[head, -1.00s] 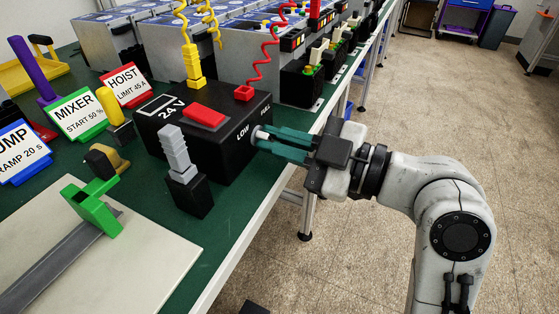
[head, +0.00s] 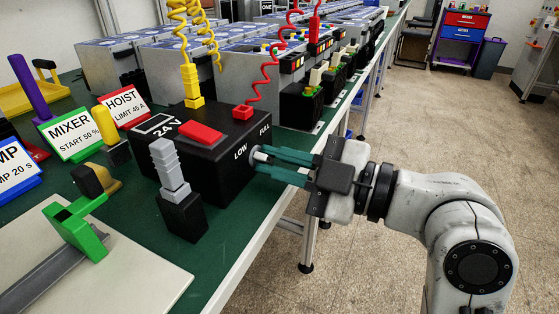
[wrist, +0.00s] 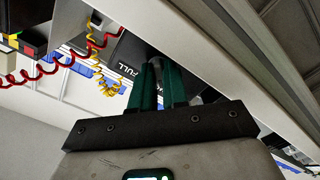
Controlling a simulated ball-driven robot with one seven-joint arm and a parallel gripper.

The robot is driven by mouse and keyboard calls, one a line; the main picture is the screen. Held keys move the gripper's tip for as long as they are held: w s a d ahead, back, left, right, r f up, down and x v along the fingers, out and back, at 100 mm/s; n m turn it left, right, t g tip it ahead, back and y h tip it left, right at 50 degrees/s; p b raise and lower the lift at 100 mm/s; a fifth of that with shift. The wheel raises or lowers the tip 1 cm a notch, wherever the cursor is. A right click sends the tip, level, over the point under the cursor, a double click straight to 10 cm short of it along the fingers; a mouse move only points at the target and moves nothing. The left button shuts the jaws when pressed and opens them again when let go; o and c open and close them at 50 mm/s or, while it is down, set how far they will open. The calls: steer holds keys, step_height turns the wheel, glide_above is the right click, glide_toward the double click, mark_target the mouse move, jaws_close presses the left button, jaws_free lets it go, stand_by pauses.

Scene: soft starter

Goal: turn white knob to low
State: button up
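The white knob (head: 260,154) is on the right-hand face of a black box (head: 222,168), below the words LOW and FULL. My gripper (head: 264,161) is at that face, with its teal fingers one above and one below the knob. The fingertips overlap most of the knob, so its pointing direction is hidden. In the wrist view the two fingers (wrist: 160,85) run close together with a narrow gap and reach the box beside the word FULL. I cannot tell whether they press on the knob.
A grey stepped post on a black block (head: 178,205) stands close to the box. Yellow and red coiled cables rise from the box top. MIXER and HOIST signs (head: 123,108) stand to the left. The table edge (head: 255,240) runs below my gripper; the floor to its right is clear.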

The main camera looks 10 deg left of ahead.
steer(key=shift+o, duration=0.5)
steer(key=shift+d, duration=0.1)
steer(key=shift+d, duration=0.3)
steer(key=p+v, duration=0.1)
steer(key=v, duration=0.9)
steer(key=shift+p, duration=0.3)
steer(key=shift+s, duration=0.1)
